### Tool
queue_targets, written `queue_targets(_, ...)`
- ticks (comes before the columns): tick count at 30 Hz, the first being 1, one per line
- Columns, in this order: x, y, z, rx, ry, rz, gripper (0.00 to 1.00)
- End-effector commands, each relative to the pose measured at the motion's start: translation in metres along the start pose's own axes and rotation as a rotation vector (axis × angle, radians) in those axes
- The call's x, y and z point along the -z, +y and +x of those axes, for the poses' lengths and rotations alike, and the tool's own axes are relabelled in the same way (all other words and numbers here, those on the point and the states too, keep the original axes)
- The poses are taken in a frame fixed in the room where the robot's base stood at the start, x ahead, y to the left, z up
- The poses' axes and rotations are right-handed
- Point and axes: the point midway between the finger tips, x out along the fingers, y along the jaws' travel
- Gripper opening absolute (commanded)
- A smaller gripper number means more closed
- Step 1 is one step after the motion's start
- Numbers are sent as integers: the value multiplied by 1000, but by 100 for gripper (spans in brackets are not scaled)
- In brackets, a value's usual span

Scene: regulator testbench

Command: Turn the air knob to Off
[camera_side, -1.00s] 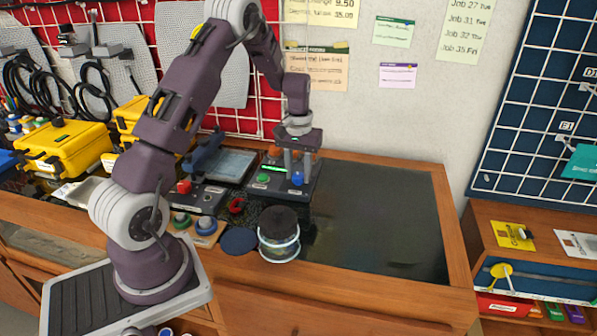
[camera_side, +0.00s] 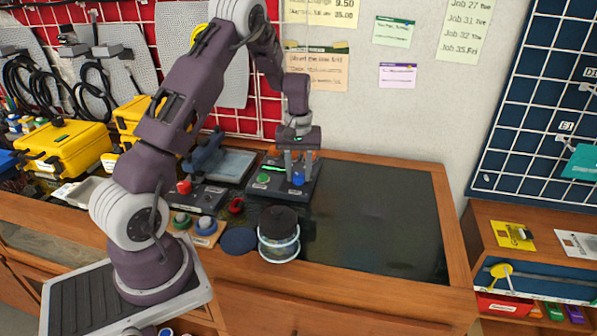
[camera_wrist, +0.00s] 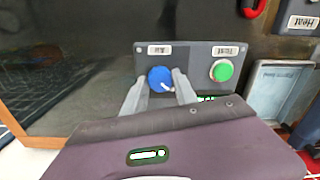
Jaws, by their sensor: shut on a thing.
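The air knob (camera_wrist: 159,77) is round and blue, with a white mark toward its lower right in the wrist view. It sits on a grey panel (camera_wrist: 196,56) beside a label that appears to read Air, upside down. In the side view, the blue knob (camera_side: 298,178) is on the panel at the back middle of the bench. My gripper (camera_wrist: 158,84) points down with one finger on each side of the knob, shut on it. In the side view, my gripper (camera_side: 298,172) partly hides the panel behind it. The position markings cannot be read.
A green button (camera_wrist: 222,70) labelled Test is beside the knob. A panel with a red knob (camera_side: 184,187) stands to the left. A dark round jar (camera_side: 278,222) stands in front. The black bench top (camera_side: 375,220) to the right is clear.

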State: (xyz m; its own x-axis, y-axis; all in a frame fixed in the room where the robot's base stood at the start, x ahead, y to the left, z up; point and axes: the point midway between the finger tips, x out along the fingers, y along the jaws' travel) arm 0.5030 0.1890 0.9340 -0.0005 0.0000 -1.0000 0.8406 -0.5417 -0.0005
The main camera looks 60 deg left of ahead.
Motion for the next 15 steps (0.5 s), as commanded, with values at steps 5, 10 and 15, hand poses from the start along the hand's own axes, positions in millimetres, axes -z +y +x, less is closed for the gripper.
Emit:
queue_targets(5,2,0,-1,-3,5,-2,42)
queue_targets(10,1,0,-1,-2,3,-1,56)
queue_targets(15,0,0,0,-1,1,0,56)
